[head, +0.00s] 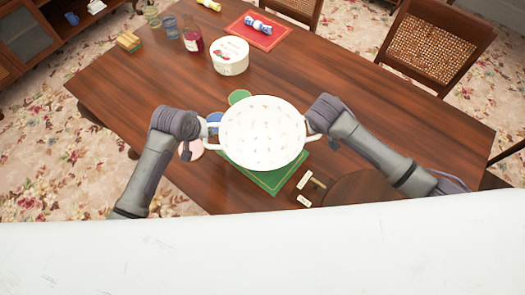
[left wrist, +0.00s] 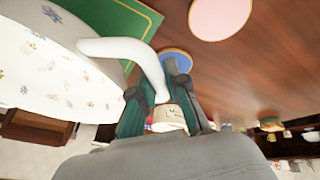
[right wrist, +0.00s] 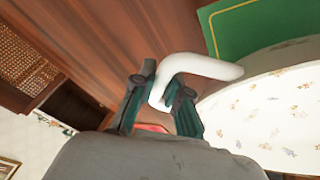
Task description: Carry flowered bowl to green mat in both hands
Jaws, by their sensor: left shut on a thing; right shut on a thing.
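The white flowered bowl (head: 262,134) with two side handles is in the middle of the head view, over the far part of the green mat (head: 272,181). My left gripper (head: 207,127) is shut on the bowl's left handle, which shows in the left wrist view (left wrist: 132,52). My right gripper (head: 312,126) is shut on the other handle, seen in the right wrist view (right wrist: 195,68). The bowl looks level. The wrist views show the mat beyond the bowl, with the bowl apparently raised above the table. The bowl hides part of the mat.
A round white box (head: 230,57), a red bottle (head: 193,38) and a red mat (head: 258,30) with a wrapped roll stand farther back. A green disc (head: 239,97) and a pink disc (head: 191,149) lie near the bowl. Small white labelled pieces (head: 304,190) lie near the front. Table right of my right arm is clear.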

